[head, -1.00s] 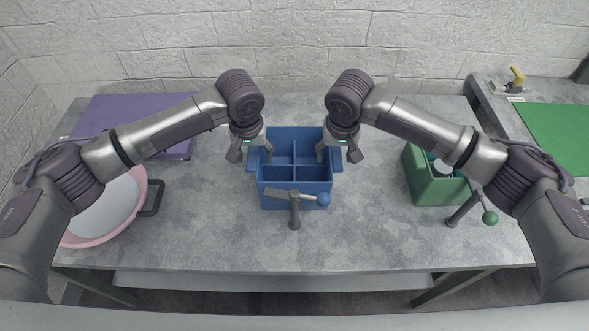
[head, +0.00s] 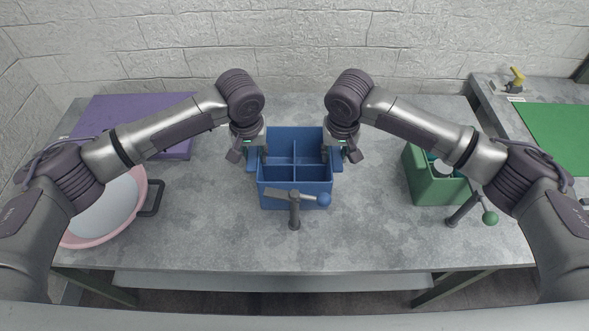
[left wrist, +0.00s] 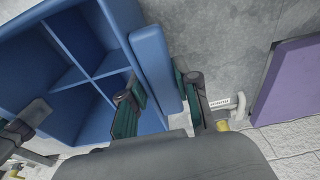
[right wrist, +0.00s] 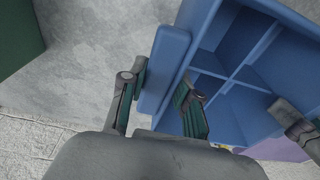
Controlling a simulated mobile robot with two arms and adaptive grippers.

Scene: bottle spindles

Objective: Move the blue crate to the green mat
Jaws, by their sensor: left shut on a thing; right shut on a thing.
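The blue crate (head: 272,203), divided into compartments and empty as far as I see, sits upright in the middle of the grey table. It has a bar handle on each side. My left gripper (head: 253,158) is shut on the crate's left handle, which also shows between its fingers in the left wrist view (left wrist: 156,65). My right gripper (head: 337,158) is shut on the right handle, seen in the right wrist view (right wrist: 162,70). The green mat (head: 555,135) lies on a separate surface at the far right, partly cut off by the picture edge.
A grey spindle (head: 294,215) with a blue ball stands just in front of the crate. A green crate (head: 435,192) and a green-ball spindle (head: 465,207) stand to the right. A pink-rimmed basin (head: 115,205) and a purple slab (head: 130,110) are at left.

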